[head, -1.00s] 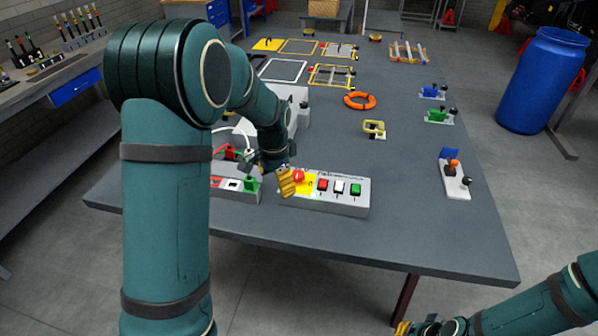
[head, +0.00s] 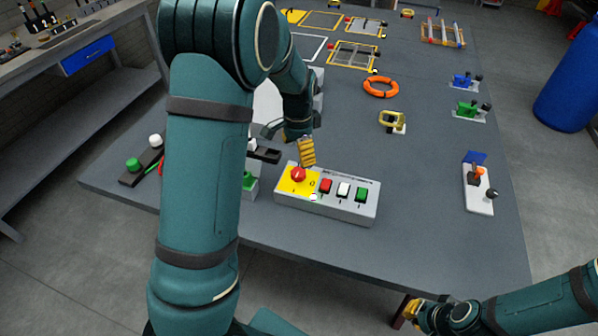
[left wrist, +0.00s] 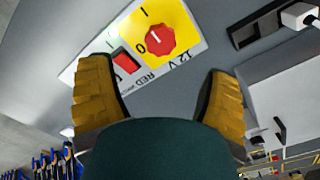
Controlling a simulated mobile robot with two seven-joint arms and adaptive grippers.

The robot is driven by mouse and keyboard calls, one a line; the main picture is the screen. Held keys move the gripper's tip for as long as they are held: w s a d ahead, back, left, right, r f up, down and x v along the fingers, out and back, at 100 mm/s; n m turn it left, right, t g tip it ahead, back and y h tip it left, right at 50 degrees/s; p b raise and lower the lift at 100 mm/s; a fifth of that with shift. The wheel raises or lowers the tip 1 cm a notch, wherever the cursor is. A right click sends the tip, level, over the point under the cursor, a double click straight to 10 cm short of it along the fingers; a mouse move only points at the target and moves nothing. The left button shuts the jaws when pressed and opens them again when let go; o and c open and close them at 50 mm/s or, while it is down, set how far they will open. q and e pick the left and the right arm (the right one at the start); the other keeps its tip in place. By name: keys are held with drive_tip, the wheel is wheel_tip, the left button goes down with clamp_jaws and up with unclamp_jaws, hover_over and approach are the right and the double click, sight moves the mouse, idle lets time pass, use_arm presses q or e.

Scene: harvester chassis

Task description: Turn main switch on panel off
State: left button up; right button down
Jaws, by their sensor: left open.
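The grey panel (head: 340,207) stands near the table's front edge. At its left end is a yellow plate (head: 289,188) with the main switch (head: 298,174), a red rotary knob. In the left wrist view the knob (left wrist: 160,38) has a white mark, and a 1 and a 0 are printed beside it. My left gripper (head: 306,150) is just behind the knob in the head view. Its yellow fingers (left wrist: 158,100) are wide apart with nothing between them, and the knob lies beyond their tips. My right gripper (head: 412,312) is low at the right, away from the panel; its fingers are unclear.
Red, white and green buttons (head: 343,190) sit right of the knob. My left arm hides most of another box with a green plug (head: 249,181). A black strip with green and white knobs (head: 143,160) lies at the left. An orange ring (head: 381,87) lies behind on the open table.

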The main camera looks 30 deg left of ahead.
sight(298, 172)
use_arm(q)
wheel_tip(298, 172, down, 9)
drive_tip(key=shift+r+b, duration=0.15)
drive_tip(key=shift+b, duration=0.3)
drive_tip(key=shift+c, duration=0.3)
drive_tip(key=c, duration=1.1)
